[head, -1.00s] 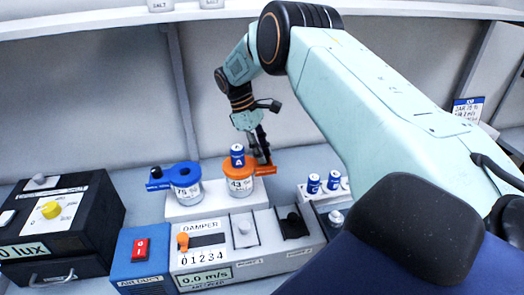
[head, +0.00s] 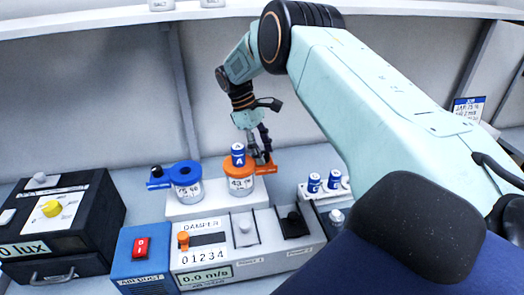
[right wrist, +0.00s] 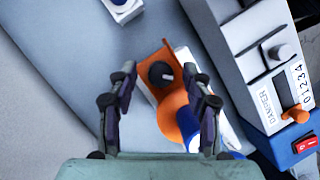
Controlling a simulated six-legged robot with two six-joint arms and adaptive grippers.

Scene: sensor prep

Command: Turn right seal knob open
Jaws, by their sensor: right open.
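The right jar has an orange lid (head: 231,166) with an orange side tab. A black knob with a pale mark sits on this tab in the right wrist view (right wrist: 160,73). My right gripper (head: 261,160) is open over the tab, pointing down. In the right wrist view its two fingers stand either side of the knob, with gaps between them and it. A blue cylinder marked A (head: 238,155) stands on the orange lid. In the head view the gripper hides the knob. My left gripper is not in view.
A jar with a blue lid (head: 186,170) and its own black knob (head: 156,171) stands left of the orange one, on the same white block. The grey damper panel (head: 217,272) lies in front. Small blue-and-white cylinders (head: 314,183) stand to the right. A black box (head: 90,228) is at left.

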